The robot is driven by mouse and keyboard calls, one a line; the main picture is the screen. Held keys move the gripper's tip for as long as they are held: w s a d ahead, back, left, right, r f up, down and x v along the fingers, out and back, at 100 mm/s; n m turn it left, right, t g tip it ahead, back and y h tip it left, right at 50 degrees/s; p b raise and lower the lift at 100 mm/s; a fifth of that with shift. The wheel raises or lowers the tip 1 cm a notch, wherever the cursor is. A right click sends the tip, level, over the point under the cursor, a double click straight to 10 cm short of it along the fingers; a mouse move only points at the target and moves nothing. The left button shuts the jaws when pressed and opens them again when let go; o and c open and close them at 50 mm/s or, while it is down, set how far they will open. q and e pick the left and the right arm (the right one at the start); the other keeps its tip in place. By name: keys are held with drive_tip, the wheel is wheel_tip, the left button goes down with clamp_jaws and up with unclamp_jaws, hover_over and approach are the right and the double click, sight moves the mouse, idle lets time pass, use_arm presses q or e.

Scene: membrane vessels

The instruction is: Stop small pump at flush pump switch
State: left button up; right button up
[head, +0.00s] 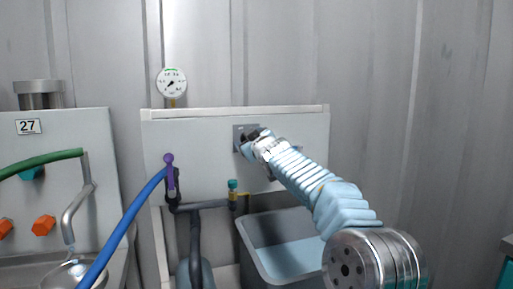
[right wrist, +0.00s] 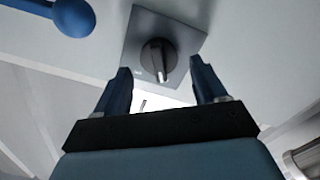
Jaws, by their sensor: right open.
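The flush pump switch is a dark rotary knob (right wrist: 158,60) on a square grey plate (right wrist: 180,35), seen in the right wrist view. In the head view the plate (head: 238,139) is on the light panel, and my right gripper (head: 252,134) covers most of it and hides the knob. In the right wrist view my right gripper (right wrist: 160,82) is open, with its two dark blue fingers apart on either side of the knob's near end. I cannot tell whether the fingers touch the knob. My left gripper is not in view.
A blue ball-ended handle (right wrist: 74,16) is left of the switch plate in the wrist view. A round gauge (head: 172,83) stands above the panel. A purple-handled valve with a blue hose (head: 126,226) is at left. A grey tub (head: 256,262) stands below.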

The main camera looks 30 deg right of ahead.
drive_tip(key=b+v, duration=0.8)
drive_tip(key=v, duration=0.4)
drive_tip(key=shift+s+b, duration=0.35)
drive_tip(key=shift+b, duration=0.05)
drive_tip(key=shift+a, duration=0.1)
